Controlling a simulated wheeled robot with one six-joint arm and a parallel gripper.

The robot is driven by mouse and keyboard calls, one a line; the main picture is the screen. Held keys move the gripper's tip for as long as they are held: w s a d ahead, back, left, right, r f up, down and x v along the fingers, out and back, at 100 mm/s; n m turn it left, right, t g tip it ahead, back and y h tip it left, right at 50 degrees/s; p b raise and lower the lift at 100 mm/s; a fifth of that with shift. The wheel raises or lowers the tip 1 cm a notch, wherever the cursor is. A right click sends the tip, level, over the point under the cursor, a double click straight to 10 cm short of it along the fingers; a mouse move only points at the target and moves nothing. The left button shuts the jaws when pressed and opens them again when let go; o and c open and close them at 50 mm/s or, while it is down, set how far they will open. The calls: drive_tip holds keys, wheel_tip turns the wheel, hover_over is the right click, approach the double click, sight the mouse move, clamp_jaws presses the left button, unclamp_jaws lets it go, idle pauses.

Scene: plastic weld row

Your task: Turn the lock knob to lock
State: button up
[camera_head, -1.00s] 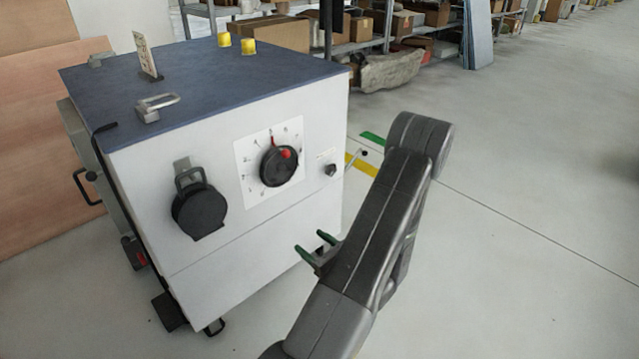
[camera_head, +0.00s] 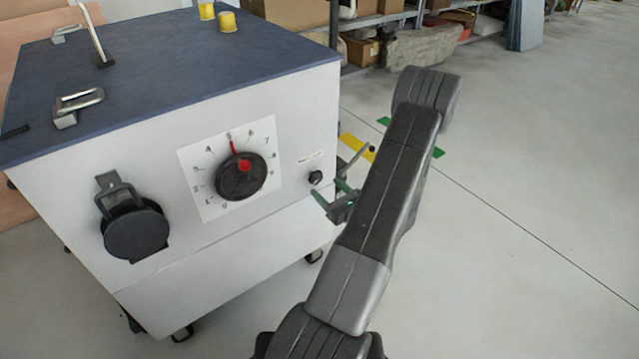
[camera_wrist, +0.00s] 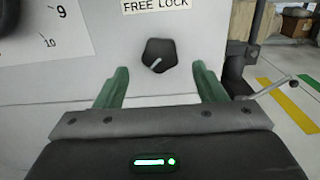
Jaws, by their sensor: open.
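The lock knob (camera_head: 316,177) is a small black knob on the white front of the cabinet, right of the large dial. My gripper (camera_head: 333,192) is open and empty, with green fingers. In the wrist view the gripper (camera_wrist: 158,80) has one finger to each side of the knob, a little below it in the picture. I cannot tell how far the fingertips are from the panel.
A large black dial (camera_head: 242,176) with a red pointer and number scale is left of the knob. A black round fitting (camera_head: 136,232) hangs farther left. A thin lever (camera_head: 356,160) sticks out at the cabinet's right side. The floor at right is clear.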

sight(317, 180)
drive_tip(key=shift+b+x, duration=0.3)
drive_tip(key=shift+x, duration=2.1)
drive_tip(key=c, duration=1)
